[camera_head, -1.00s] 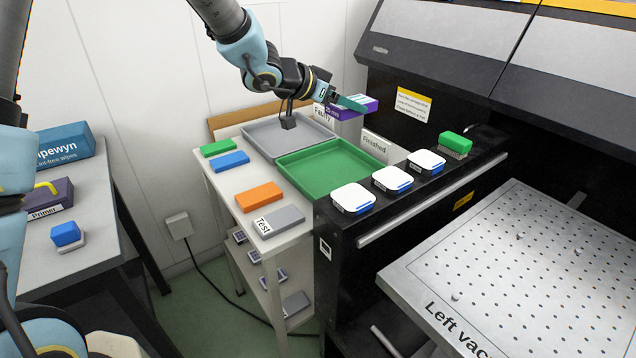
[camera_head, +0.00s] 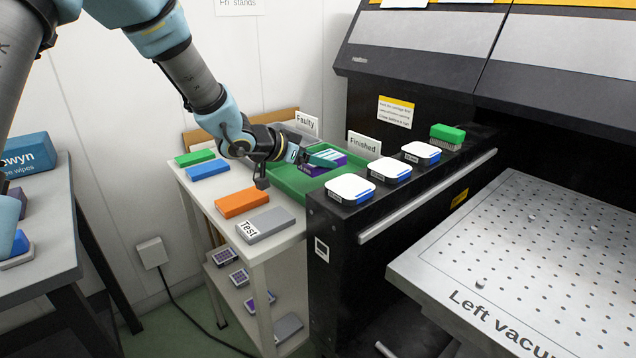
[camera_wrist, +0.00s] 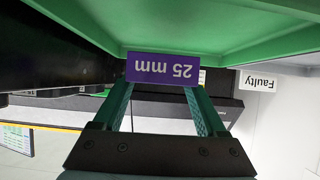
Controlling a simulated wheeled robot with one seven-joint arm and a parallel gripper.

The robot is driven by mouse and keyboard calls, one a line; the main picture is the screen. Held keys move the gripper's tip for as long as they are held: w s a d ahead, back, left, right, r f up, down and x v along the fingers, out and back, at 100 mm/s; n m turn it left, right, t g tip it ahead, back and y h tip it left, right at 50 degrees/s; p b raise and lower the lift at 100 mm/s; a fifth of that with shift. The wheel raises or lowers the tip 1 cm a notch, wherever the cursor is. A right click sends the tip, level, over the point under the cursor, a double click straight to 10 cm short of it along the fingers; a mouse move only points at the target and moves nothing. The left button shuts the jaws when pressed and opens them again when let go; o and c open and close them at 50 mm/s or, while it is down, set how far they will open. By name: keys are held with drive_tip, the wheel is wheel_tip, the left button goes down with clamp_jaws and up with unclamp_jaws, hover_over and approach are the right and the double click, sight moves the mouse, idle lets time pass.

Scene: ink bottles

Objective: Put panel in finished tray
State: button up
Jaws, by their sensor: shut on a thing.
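The panel (camera_head: 328,159) is a purple block with pale stripes on top, and its purple "25 mm" face (camera_wrist: 162,69) shows in the wrist view. My gripper (camera_head: 312,158) has green fingers and is shut on the panel. My arm hides part of the tray.
A grey tray with a "Faulty" sign (camera_head: 307,123) is behind the green one. Green, blue, orange (camera_head: 242,203) and grey "Test" blocks (camera_head: 265,224) lie along the table's left and front. Several white-topped containers (camera_head: 351,189) line the black machine's ledge at right.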

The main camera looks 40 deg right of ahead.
drive_tip(key=shift+f, duration=2.55)
drive_tip(key=shift+f, duration=0.1)
drive_tip(key=o, duration=1.5)
drive_tip(key=shift+c, duration=0.2)
drive_tip(key=v, duration=1.2)
drive_tip(key=shift+b, duration=0.3)
